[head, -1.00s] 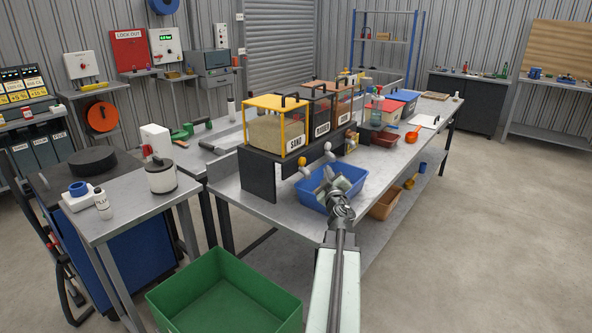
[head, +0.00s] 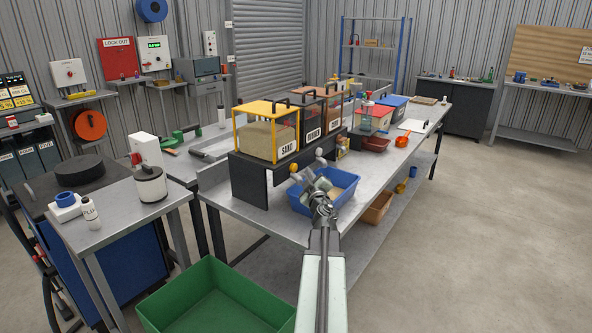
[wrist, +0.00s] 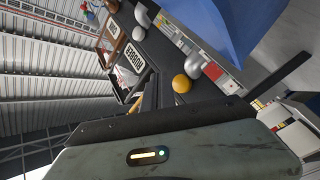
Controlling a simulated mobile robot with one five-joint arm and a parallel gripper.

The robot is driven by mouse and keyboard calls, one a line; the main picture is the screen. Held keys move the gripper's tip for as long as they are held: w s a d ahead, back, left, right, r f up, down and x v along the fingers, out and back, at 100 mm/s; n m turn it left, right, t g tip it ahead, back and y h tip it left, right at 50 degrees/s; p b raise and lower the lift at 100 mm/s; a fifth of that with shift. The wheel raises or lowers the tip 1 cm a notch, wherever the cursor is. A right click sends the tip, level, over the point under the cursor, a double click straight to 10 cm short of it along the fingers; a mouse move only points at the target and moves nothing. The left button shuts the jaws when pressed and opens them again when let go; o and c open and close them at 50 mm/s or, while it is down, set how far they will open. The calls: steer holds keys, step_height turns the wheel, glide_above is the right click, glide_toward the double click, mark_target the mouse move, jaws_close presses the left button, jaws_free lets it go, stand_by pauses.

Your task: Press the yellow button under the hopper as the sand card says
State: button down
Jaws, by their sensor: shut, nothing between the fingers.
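The sand hopper (head: 268,140) has a yellow frame and a SAND label, and stands on a dark rack at the bench's near end. My gripper (head: 318,188) is shut and empty, over the near side of the blue tray (head: 346,203), close to that knob. I cannot tell whether they touch. I cannot make out the sand card.
A rubber hopper (head: 312,122) and others stand further along the rack. The blue tray shows tan material inside. A green bin (head: 215,300) is on the floor in front. Floor on the right is clear.

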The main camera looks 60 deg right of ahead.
mark_target(299, 178)
steer(key=shift+w, duration=1.3)
stand_by(1.0)
steer(key=shift+w, duration=0.4)
steer(key=shift+w, duration=0.6)
stand_by(0.6)
stand_by(0.6)
steer(key=shift+s, duration=1)
steer(key=shift+s, duration=0.1)
steer(key=s, duration=0.4)
steer(key=shift+s, duration=0.4)
